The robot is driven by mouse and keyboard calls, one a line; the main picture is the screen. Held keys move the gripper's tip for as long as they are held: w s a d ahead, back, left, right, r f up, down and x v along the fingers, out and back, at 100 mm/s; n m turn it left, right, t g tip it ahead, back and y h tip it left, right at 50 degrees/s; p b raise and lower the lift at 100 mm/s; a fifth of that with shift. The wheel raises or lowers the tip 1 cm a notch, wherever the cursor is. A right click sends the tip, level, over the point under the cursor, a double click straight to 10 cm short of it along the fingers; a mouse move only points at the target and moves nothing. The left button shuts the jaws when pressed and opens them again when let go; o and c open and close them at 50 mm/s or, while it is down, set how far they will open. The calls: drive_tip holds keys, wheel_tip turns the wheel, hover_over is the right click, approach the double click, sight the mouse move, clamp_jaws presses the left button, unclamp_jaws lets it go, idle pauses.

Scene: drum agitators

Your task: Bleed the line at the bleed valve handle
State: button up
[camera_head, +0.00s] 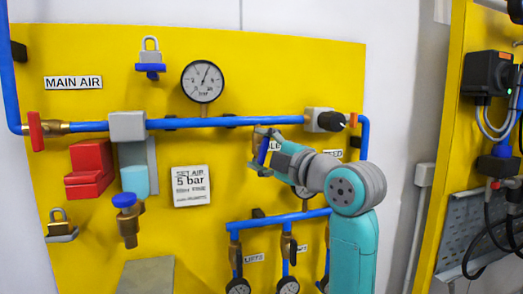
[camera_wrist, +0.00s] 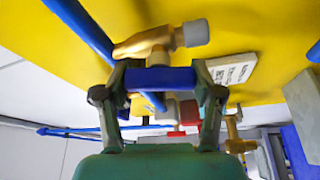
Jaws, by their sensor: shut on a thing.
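The bleed valve handle (camera_wrist: 160,79) is a blue bar in the wrist view. It spans between the two fingers of my gripper (camera_wrist: 158,98), which are shut on its ends. Behind it is a brass valve body (camera_wrist: 165,42) with a grey end. In the head view, my gripper (camera_head: 264,150) is at the panel just below the blue main pipe, and the blue handle (camera_head: 263,151) shows at its fingers. My gripper and wrist hide most of the valve and part of the label behind it.
The yellow panel carries a pressure gauge (camera_head: 203,81), a blue main pipe (camera_head: 220,122), a red lever (camera_head: 36,131) and a grey box with a black knob (camera_head: 327,121) close above my wrist. Smaller blue pipes (camera_head: 280,220) run below. A second yellow panel (camera_head: 455,130) stands at right.

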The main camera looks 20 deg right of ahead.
drive_tip(key=shift+n+g, duration=0.6)
drive_tip(key=shift+n, duration=0.7)
drive_tip(key=shift+f, duration=0.1)
drive_tip(key=o, duration=1.2)
drive_tip(key=shift+c, duration=0.2)
drive_tip(key=v, duration=1.2)
drive_tip(key=shift+a, duration=0.15)
